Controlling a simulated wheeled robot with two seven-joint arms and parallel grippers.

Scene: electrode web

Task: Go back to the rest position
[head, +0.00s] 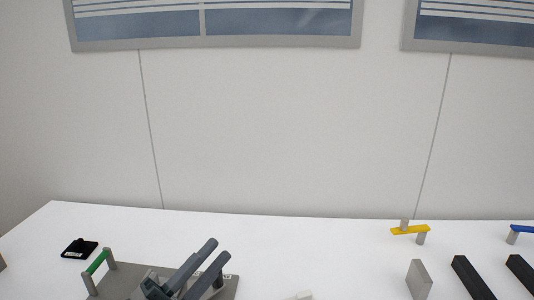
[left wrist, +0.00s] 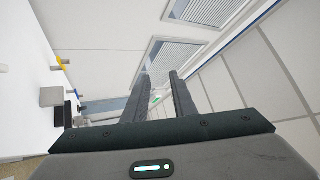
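My left gripper (head: 218,249) is at the bottom of the head view, left of centre, in front of a grey base plate (head: 232,289). Its two dark fingers point up and to the right, with a clear gap between them. In the left wrist view the fingers of the left gripper (left wrist: 160,76) are also apart, with nothing between them. They point towards the wall and windows. My right gripper is in neither view.
The white table (head: 330,250) holds a green bar on posts (head: 97,262), a black item (head: 79,248), a yellow bar (head: 411,230), a grey block (head: 419,279), black blocks (head: 472,278) and a blue bar (head: 523,228). The table's middle is mostly clear. A wall (head: 300,130) stands behind.

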